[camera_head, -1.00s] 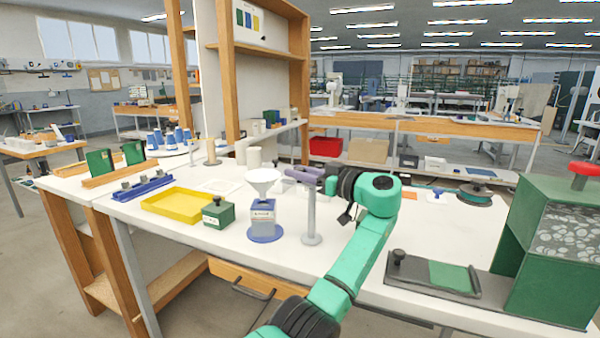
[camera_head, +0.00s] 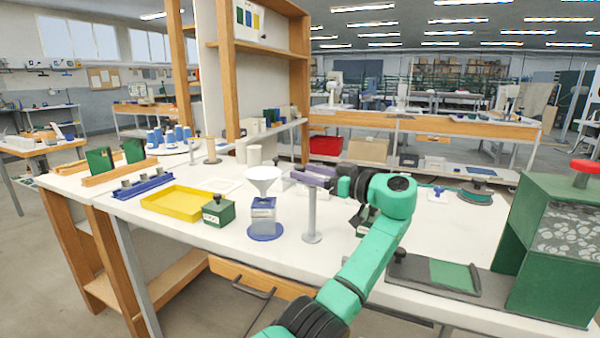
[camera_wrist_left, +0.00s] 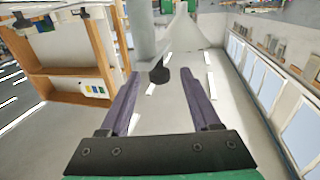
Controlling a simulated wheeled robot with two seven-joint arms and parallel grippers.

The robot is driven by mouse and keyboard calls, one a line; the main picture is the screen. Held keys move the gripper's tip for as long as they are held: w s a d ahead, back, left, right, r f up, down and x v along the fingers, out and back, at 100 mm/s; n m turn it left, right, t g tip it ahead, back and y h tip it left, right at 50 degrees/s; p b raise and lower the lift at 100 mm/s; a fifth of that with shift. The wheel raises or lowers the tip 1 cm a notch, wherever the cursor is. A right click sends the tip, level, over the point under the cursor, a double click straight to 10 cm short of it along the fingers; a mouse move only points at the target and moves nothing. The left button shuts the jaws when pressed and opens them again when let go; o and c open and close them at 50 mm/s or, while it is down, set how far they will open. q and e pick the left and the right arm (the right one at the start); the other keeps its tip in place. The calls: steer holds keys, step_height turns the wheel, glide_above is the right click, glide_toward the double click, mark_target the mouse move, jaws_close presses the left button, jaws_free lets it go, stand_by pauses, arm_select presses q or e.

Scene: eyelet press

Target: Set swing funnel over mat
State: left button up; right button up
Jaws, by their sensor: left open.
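The white funnel (camera_head: 264,180) is upright above a labelled block on a round blue base (camera_head: 264,232). A grey post (camera_head: 311,218) on a round foot stands just right of it. In the left wrist view the funnel (camera_wrist_left: 185,32) is beyond the grey post (camera_wrist_left: 140,30), and a black knob (camera_wrist_left: 160,74) points toward me. My left gripper (camera_head: 312,175) is at the post's top. Its purple fingers (camera_wrist_left: 159,72) are open, with the knob between their tips; contact is not clear. Which surface is the mat I cannot tell; a green pad (camera_head: 450,276) lies at right.
A yellow tray (camera_head: 175,204) and a small green box (camera_head: 218,212) are left of the funnel. A large green machine with a red knob (camera_head: 584,168) stands at the right edge. A cable spool (camera_head: 477,190) lies behind my arm. The white table has free room at front centre.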

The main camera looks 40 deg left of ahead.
arm_select(q)
steer(key=w+d, duration=0.1)
steer(key=d, duration=1.1)
